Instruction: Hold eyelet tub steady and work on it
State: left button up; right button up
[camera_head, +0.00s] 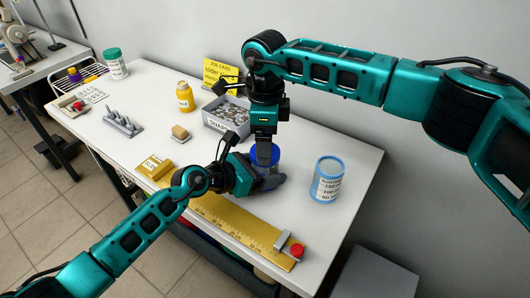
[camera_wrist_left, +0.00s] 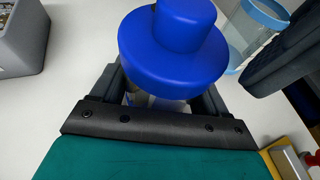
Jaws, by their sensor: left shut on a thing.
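The eyelet tub (camera_head: 274,157), a small tub with a bright blue lid, stands near the middle of the white table. In the left wrist view its lid with a raised round knob (camera_wrist_left: 178,50) fills the upper middle. My left gripper (camera_head: 268,180) is shut around the tub's body below the lid, which hides most of the body. My right gripper (camera_head: 264,152) points down from above and overlaps the lid in the head view. In the left wrist view a dark part of it (camera_wrist_left: 285,62) shows to the right of the lid. Its finger opening is hidden.
A clear measuring cup with a light blue rim (camera_head: 328,180) stands right of the tub. A grey bin (camera_head: 226,117) of small metal parts sits behind-left. A yellow ruler (camera_head: 232,225) with a red-knobbed stop (camera_head: 296,250) runs along the front edge. A yellow bottle (camera_head: 185,97) stands farther left.

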aim_at(257, 169)
jog(key=shift+r, duration=3.05)
pick_arm(q)
jog(key=o, duration=1)
jog(key=shift+o, duration=0.2)
jog(key=shift+r+p+v, duration=0.15)
jog(key=shift+p+v, duration=0.4)
jog(key=shift+v, duration=0.2)
jog(key=shift+r+p+v, duration=0.15)
jog(key=shift+p+v, duration=0.35)
jog(key=shift+v, duration=0.25)
pick_arm(e)
jog(key=shift+r, duration=1)
pick_arm(q)
jog(key=shift+r+p+v, duration=0.2)
jog(key=shift+p+v, duration=0.1)
jog(key=shift+v, duration=0.8)
pick_arm(e)
jog(key=shift+r, duration=0.3)
